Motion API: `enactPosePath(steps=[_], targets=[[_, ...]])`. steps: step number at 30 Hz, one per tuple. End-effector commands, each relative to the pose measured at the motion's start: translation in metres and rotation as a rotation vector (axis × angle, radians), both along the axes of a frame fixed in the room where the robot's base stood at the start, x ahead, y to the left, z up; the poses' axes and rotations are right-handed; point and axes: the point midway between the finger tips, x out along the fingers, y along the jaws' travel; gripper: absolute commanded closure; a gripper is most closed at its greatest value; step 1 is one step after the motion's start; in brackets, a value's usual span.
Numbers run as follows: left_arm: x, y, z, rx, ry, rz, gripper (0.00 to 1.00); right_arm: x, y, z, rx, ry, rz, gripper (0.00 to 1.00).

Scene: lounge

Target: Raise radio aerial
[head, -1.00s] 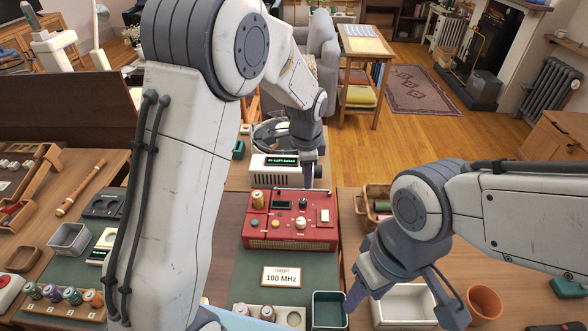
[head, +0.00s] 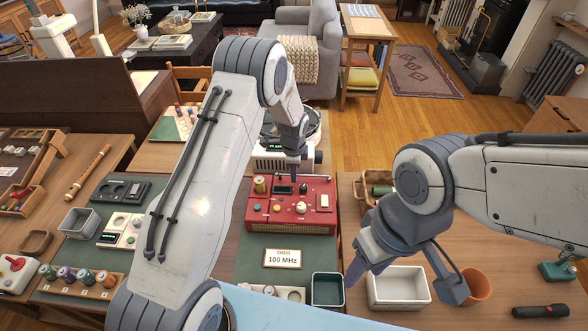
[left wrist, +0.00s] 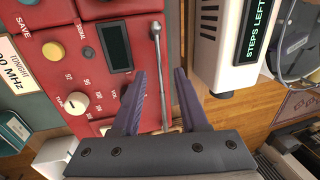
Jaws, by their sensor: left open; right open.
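The red radio (head: 318,222) lies on the green mat, with dials, a dark display and a light switch on its top. In the left wrist view the radio (left wrist: 100,12) fills the left side. Its silver aerial (left wrist: 157,60) lies folded flat along the back edge, with a small round tip. My left gripper (head: 293,172) is at the radio's back edge; in the left wrist view its open fingers (left wrist: 160,76) are on either side of the aerial, with gaps between. In the head view the aerial is hard to make out.
A white box (head: 262,162) with a "STEPS LEFT" display stands close behind the radio. A "100 MHz" card (head: 283,259) lies in front. A green bin (head: 327,289), white tray (head: 400,303) and orange pot (head: 478,284) stand at the front right.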

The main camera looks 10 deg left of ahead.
Motion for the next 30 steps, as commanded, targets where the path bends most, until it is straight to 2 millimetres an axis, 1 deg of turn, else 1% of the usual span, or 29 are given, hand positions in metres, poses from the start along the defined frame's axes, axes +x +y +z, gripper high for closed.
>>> enactPosePath(steps=[8, 9, 12, 30], targets=[[0.0009, 0.0001, -0.002, 0.0, -0.002, 0.0, 0.56, 0.0, 0.0, 0.0003, 0.0, 0.0, 0.0, 0.5], [0.0008, 0.0001, -0.002, 0.0, -0.001, 0.0, 0.64, 0.0, 0.0, 0.0003, 0.0, 0.0, 0.0, 0.5], [0.0007, 0.0, -0.0019, 0.0, -0.001, 0.0, 1.0, 0.0, 0.0, 0.0003, 0.0, 0.0, 0.0, 0.5], [0.0006, -0.0001, -0.0016, 0.0, -0.001, 0.0, 1.0, 0.0, 0.0, 0.0003, 0.0, 0.0, 0.0, 0.5]])
